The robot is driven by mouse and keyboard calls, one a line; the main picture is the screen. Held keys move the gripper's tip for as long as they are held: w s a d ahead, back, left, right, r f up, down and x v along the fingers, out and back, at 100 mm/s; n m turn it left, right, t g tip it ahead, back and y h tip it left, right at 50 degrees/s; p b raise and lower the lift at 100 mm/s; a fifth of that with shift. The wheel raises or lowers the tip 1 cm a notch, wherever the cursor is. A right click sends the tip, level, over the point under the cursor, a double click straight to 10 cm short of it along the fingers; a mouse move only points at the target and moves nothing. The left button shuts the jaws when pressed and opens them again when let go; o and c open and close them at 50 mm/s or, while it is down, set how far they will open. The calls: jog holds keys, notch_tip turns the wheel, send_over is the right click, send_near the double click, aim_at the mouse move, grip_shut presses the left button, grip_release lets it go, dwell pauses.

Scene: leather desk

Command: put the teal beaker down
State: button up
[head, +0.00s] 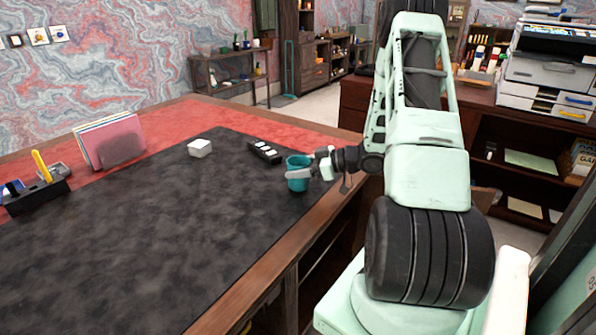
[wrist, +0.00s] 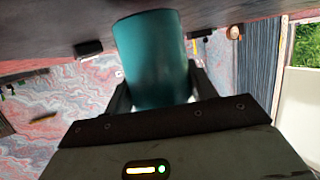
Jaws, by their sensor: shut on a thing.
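The teal beaker (head: 298,174) is at the right edge of the dark desk mat, held between the fingers of my gripper (head: 312,172). In the wrist view the teal beaker (wrist: 155,60) fills the middle, with a dark finger of my gripper (wrist: 160,95) on each side. My gripper is shut on it. The beaker looks upright in the head view. I cannot tell whether its base touches the desk or is slightly above it.
A white block (head: 200,148) and a black tray with white pieces (head: 265,152) lie on the black mat (head: 150,240) beyond the beaker. A pink file holder (head: 110,141) and a black pen organizer (head: 36,194) stand at the left. The mat's middle and front are clear.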

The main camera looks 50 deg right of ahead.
jog(key=shift+f, duration=0.35)
jog(key=shift+f, duration=0.15)
jog(key=o, duration=1.1)
jog(key=shift+s+r, duration=0.15)
jog(key=shift+r, duration=0.05)
jog(key=v, duration=1.1)
jog(key=shift+s+d+r, duration=0.1)
jog(key=shift+s+d, duration=0.1)
jog(key=shift+s, duration=0.1)
